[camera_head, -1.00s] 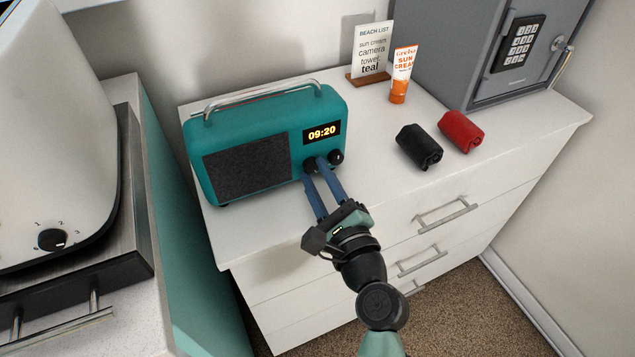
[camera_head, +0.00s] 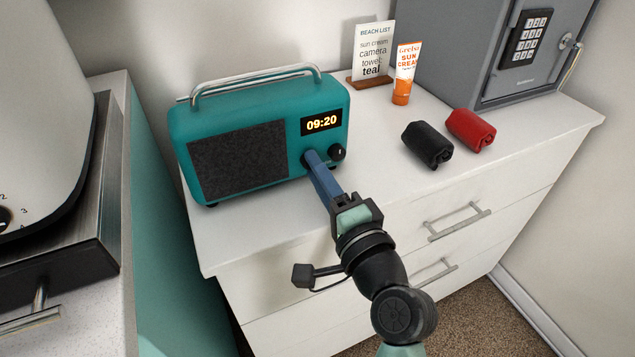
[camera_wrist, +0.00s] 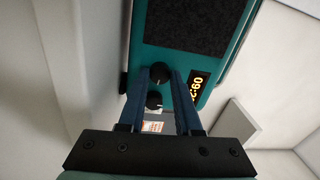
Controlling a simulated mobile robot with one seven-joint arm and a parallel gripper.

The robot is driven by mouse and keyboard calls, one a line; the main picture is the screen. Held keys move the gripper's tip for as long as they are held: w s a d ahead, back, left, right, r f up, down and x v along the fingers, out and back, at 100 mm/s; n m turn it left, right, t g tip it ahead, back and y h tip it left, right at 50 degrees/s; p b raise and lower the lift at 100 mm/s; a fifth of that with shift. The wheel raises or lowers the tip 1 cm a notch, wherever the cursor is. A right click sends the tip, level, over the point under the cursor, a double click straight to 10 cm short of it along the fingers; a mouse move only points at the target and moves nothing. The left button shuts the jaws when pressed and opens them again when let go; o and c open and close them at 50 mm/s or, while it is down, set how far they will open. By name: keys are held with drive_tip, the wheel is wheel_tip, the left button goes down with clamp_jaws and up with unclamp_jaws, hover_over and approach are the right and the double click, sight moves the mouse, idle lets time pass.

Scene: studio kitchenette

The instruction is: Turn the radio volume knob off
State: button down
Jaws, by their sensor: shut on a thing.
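The teal radio (camera_head: 235,95) stands on the white drawer unit, its lit display reading 09:20. It has two dark knobs below the display. My gripper (camera_head: 312,160) reaches the front of the radio and is shut on the left knob. In the wrist view that knob (camera_wrist: 159,72) sits between the two blue fingertips; in the head view the fingers mostly hide it. The right knob (camera_head: 337,152) is free, close beside the fingers; it also shows in the wrist view (camera_wrist: 154,100). I cannot read any knob labels, so I cannot tell which one is volume.
A black rolled towel (camera_head: 427,145) and a red one (camera_head: 470,130) lie to the right. Behind them are a sun cream tube (camera_head: 404,75), a beach list sign (camera_head: 373,50) and a grey safe (camera_head: 480,45). A pale appliance (camera_head: 45,110) stands at left. The front countertop is clear.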

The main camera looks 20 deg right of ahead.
drive_tip(key=n+b, duration=0.3)
drive_tip(key=n, duration=0.2)
drive_tip(key=shift+f, duration=0.2)
drive_tip(key=n+b, duration=0.3)
drive_tip(key=n, duration=0.1)
drive_tip(key=shift+d+n+y, duration=0.1)
drive_tip(key=shift+n+y, duration=0.2)
drive_tip(key=shift+n, duration=0.1)
drive_tip(key=n+b, duration=0.1)
drive_tip(key=n, duration=0.1)
drive_tip(key=n+b, duration=0.1)
drive_tip(key=n, duration=0.2)
drive_tip(key=shift+r+n+g+y, duration=0.1)
drive_tip(key=shift+n+g+y, duration=0.2)
drive_tip(key=shift+y, duration=0.1)
drive_tip(key=n+b, duration=0.2)
drive_tip(key=n, duration=0.2)
drive_tip(key=shift+r, duration=0.1)
drive_tip(key=shift+n, duration=0.3)
drive_tip(key=c, duration=0.9)
unclamp_jaws()
drive_tip(key=shift+o, duration=0.2)
drive_tip(key=s+d+p, duration=0.1)
drive_tip(key=s+p, duration=0.1)
drive_tip(key=s, duration=1.1)
drive_tip(key=shift+d, duration=0.2)
